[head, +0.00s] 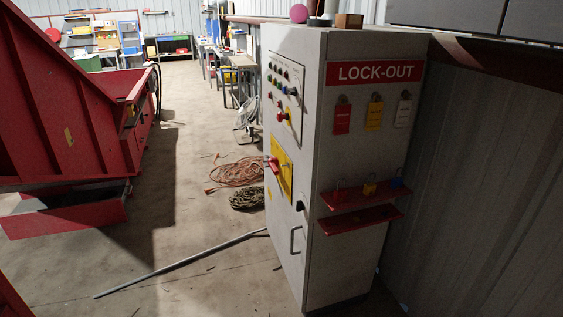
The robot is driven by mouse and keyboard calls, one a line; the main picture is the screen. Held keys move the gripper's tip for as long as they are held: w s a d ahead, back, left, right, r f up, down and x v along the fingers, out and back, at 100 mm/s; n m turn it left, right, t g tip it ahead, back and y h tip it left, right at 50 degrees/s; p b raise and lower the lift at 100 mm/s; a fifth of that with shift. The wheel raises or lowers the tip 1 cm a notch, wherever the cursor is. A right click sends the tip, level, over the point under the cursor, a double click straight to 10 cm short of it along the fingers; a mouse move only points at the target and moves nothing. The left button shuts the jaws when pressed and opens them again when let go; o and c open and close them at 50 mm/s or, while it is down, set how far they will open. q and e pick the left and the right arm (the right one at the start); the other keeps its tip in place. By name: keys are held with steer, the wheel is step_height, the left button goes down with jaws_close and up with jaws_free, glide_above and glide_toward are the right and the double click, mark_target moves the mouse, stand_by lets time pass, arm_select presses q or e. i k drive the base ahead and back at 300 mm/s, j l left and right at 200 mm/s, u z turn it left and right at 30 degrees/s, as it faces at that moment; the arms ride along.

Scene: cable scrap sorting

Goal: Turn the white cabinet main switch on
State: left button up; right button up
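The white cabinet (345,150) stands right of the middle, with its front turned to the left and its lock-out side facing me. Its main switch (273,165) is a red rotary handle on a yellow plate (286,178) on the front. I see the front at a steep angle, so I cannot tell the handle's exact setting. Neither of my grippers is in view.
Padlocks (369,189) sit on a red shelf (362,220) on the cabinet's side, below hanging tags (374,114). A grey pole (180,264) and coiled cables (237,172) lie on the floor. Red machinery (60,110) stands left; open floor lies between.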

mark_target(273, 162)
steer(key=i+j+z, duration=0.1)
steer(key=i, duration=0.35)
steer(key=i+j+z, duration=0.15)
steer(key=i+j, duration=0.2)
steer(key=i+j+z, duration=0.1)
steer(key=i+j, duration=0.15)
steer(key=i, duration=0.3)
